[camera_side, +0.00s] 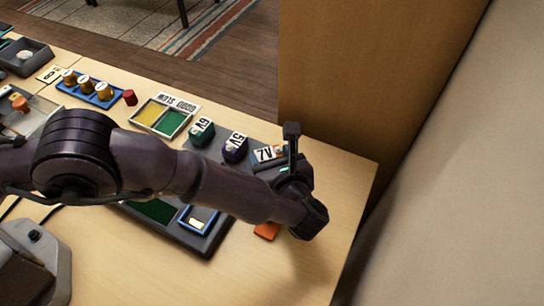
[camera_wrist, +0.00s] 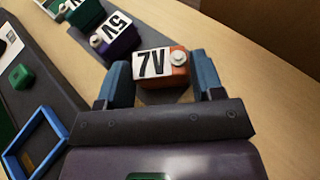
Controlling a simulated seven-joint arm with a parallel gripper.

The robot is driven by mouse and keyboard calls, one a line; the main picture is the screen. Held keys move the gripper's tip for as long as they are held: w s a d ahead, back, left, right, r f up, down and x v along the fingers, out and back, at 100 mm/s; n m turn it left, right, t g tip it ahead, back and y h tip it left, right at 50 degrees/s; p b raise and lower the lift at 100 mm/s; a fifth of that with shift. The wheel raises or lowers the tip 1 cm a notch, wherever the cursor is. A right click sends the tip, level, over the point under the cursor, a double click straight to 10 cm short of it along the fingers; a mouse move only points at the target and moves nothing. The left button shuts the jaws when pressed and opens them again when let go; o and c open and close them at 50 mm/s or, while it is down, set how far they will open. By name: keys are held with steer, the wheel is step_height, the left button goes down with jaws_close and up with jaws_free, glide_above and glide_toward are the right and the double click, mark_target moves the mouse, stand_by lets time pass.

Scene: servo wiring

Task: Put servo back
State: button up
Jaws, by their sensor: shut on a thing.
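My gripper (camera_wrist: 160,74) is shut on an orange block (camera_wrist: 180,74) with a white 7V label and a round pale knob, one blue finger on each side. In the side view the 7V label (camera_side: 265,153) shows just beyond my wrist, and the arm hides most of the block. I cannot tell whether it touches the surface below. No part labelled as a servo can be made out. A small orange piece (camera_side: 267,231) shows under my arm; I cannot tell what it is.
A purple 5V block (camera_side: 235,148) and a green 6V block (camera_side: 202,131) stand in a row beside the 7V block. A two-colour tray (camera_side: 160,118) lies farther left. A dark board with a blue frame (camera_wrist: 35,142) is partly under my arm. The table's right end is clear.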

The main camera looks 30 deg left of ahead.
steer(key=o, duration=1)
steer(key=shift+f, duration=0.15)
steer(key=v, duration=1.2)
